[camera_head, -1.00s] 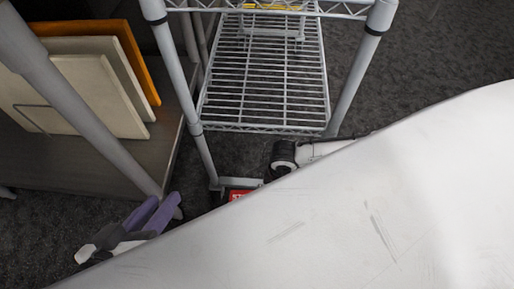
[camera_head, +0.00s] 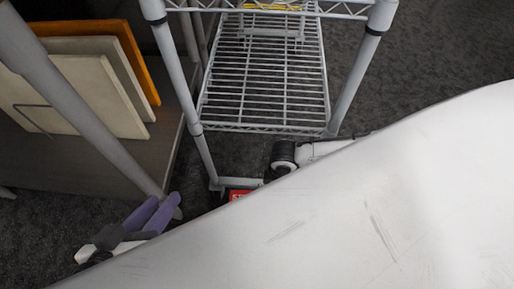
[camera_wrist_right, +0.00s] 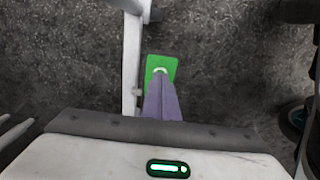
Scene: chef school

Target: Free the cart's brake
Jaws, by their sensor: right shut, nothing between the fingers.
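The cart is a grey wire-shelf trolley (camera_head: 265,128) in the middle of the head view. Low by its near left post is a red panel (camera_head: 237,195) with partly hidden white lettering. In the right wrist view a green panel (camera_wrist_right: 161,65) with a white mark lies beside a pale post (camera_wrist_right: 131,60). My right gripper (camera_wrist_right: 160,82) is shut and empty, its purple fingertips over the green panel's near part. I cannot tell whether they touch it. My left gripper (camera_head: 166,199) is at the lower left of the head view, its purple fingers slightly apart, beside a grey post.
A large white surface (camera_head: 370,210) fills the lower right of the head view and hides the floor there. Several boards (camera_head: 90,85), cream and orange, stand on a dark shelf at left. Dark carpet (camera_head: 430,60) is clear to the cart's right.

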